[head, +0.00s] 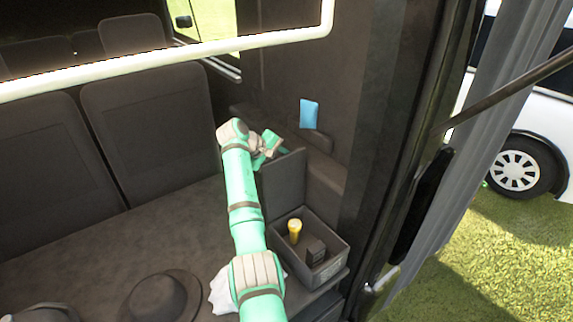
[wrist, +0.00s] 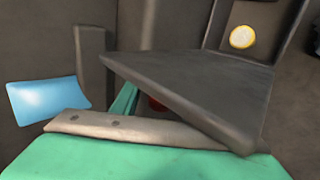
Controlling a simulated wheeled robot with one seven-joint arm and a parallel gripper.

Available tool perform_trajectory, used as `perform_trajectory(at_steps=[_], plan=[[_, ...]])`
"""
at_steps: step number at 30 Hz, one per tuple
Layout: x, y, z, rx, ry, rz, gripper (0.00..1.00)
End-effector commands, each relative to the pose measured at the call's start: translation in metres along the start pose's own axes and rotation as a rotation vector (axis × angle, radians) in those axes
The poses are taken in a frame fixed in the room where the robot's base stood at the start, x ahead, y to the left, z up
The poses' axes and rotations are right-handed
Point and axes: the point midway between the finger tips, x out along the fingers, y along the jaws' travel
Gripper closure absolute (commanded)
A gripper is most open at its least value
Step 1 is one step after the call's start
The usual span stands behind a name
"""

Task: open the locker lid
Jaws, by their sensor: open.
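The locker (head: 318,287) is a small dark grey open box at the lower right of the head view. Its lid (head: 284,185) stands raised, roughly upright, at the box's back left side. The lid also shows as a large tilted grey panel in the wrist view (wrist: 195,85). My gripper (head: 270,147) is at the lid's upper edge, on the side away from the box opening. The lid partly hides the fingers in the wrist view, and I cannot tell whether they touch it.
A yellow-topped item (head: 294,229) and a dark block (head: 315,250) are inside the box. A blue item (head: 309,113) is by the wall behind my gripper. A dark hat (head: 163,297) and a white cloth (head: 221,292) lie left of the box. Seats (head: 150,125) line the left.

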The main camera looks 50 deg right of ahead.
Motion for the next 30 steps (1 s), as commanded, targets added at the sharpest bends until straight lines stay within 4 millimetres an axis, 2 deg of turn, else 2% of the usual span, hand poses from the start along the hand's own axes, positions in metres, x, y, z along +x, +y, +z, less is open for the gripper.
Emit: perform_trajectory(at_steps=[5,15,21,30], plan=[[-0.01,-0.001,-0.001,-0.001,0.002,0.001,0.6],[-0.069,0.001,0.001,0.001,0.002,0.001,0.6],[-0.096,0.002,0.002,0.003,0.0,0.0,0.6],[-0.107,0.002,0.003,0.002,-0.002,0.0,0.6]])
